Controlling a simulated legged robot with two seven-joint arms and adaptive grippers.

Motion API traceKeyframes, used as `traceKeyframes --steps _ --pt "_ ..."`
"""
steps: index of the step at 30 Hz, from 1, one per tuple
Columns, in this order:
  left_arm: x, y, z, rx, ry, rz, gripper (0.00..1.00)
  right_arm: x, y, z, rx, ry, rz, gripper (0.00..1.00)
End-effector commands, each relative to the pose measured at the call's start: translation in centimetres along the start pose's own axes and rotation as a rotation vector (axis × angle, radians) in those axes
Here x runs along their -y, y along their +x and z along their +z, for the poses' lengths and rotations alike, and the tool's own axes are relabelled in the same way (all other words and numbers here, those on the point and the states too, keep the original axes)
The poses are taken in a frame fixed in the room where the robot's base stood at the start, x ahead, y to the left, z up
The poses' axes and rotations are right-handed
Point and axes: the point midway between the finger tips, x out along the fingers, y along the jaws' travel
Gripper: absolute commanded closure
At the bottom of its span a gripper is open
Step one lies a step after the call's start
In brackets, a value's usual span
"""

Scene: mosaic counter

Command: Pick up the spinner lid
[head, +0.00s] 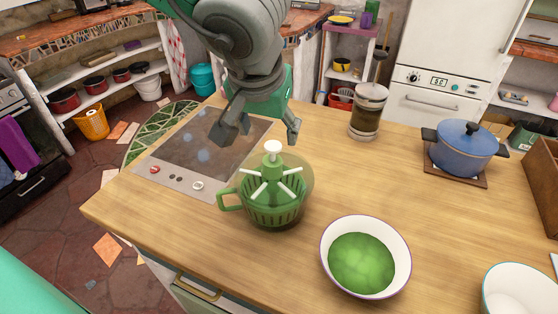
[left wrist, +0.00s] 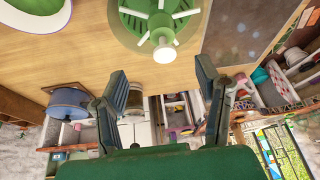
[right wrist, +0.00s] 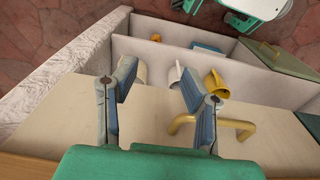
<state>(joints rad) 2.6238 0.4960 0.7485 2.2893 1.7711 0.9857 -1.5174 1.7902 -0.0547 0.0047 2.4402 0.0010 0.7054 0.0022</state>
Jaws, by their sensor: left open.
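The green salad spinner (head: 276,207) stands on the wooden counter, with a side handle at its left. Its lid (head: 272,172) sits on top, with white spokes and a white knob. My left gripper (head: 258,135) is open and empty, just above and behind the knob, not touching it. In the left wrist view the lid (left wrist: 160,28) is at the top centre, beyond the spread fingertips (left wrist: 160,70). My right gripper (right wrist: 157,74) shows only in its own wrist view, open and empty in front of cabinet shelves.
A bowl of green contents (head: 362,262) stands right of the spinner, and a white bowl (head: 518,292) at the corner. A cooktop (head: 205,150) lies behind left. A jar (head: 368,108) and blue pot (head: 464,150) stand behind right. A yellow handle (right wrist: 210,122) is near my right gripper.

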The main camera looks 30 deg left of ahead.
Motion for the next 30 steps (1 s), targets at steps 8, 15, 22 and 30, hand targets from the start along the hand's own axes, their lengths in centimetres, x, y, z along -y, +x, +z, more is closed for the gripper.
traceKeyframes --steps 8,15,22,30 --pt "0.0 6.2 -0.1 0.007 0.001 -0.004 0.42 0.0 1.7 0.2 0.003 0.000 0.000 0.61" --pt "0.0 8.1 -0.1 0.003 -0.001 -0.003 0.42 0.0 2.1 0.2 0.002 0.000 0.000 0.61" --pt "0.2 10.3 -0.2 0.006 -0.001 -0.003 0.42 0.0 2.8 0.2 0.002 0.000 0.000 0.61" --pt "0.2 13.4 -0.3 0.004 -0.001 -0.003 0.42 0.0 3.6 0.3 0.002 0.000 0.000 0.61"
